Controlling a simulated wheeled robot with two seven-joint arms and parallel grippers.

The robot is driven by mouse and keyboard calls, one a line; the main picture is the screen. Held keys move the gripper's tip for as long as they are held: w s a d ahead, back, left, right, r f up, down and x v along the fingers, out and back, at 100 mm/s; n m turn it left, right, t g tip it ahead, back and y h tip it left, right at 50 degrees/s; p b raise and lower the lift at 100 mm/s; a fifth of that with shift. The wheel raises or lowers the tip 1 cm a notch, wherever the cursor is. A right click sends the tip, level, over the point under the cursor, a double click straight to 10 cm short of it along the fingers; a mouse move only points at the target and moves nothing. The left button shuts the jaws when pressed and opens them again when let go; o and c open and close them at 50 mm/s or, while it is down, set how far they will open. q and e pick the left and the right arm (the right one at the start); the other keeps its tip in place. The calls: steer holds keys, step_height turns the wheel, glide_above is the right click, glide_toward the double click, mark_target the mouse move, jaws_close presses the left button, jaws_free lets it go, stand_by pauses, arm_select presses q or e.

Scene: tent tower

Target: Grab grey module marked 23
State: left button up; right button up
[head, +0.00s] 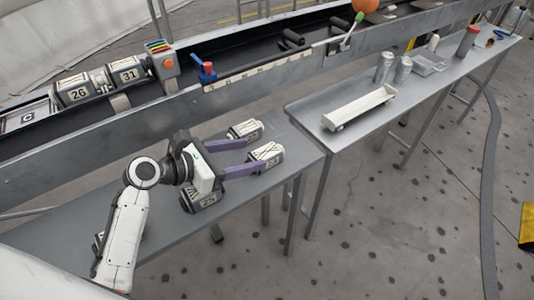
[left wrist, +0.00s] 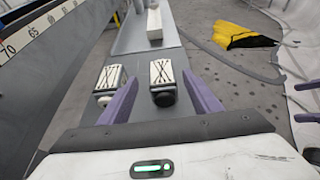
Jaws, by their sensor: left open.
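A grey module with a pale, dark-lined top (head: 266,153) lies on the near table; its small label looks like 23 but is hard to read. My left gripper (head: 255,156) is open, its two purple fingers pointing at this module. In the left wrist view the module (left wrist: 162,80) sits between the fingertips of my left gripper (left wrist: 160,77), nearer the right finger, and I see no grip on it. A similar module (head: 245,130) lies just beyond, outside the upper finger; it also shows in the left wrist view (left wrist: 109,78).
Another module (head: 202,198) lies under my left wrist. Modules marked 26 (head: 74,91) and 31 (head: 126,74) rest in the long metal trough (head: 110,138) behind the table. A white tray (head: 358,108) and cans (head: 384,68) stand on the table to the right.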

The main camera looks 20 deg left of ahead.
mark_target(264, 153)
arm_select(q)
steer(key=b+x, duration=0.1)
steer(key=x, duration=0.5)
steer(key=shift+w+d+f, duration=0.1)
steer(key=shift+d+f, duration=0.1)
steer(key=shift+f, duration=0.1)
jaws_close()
steer(key=shift+r, duration=0.1)
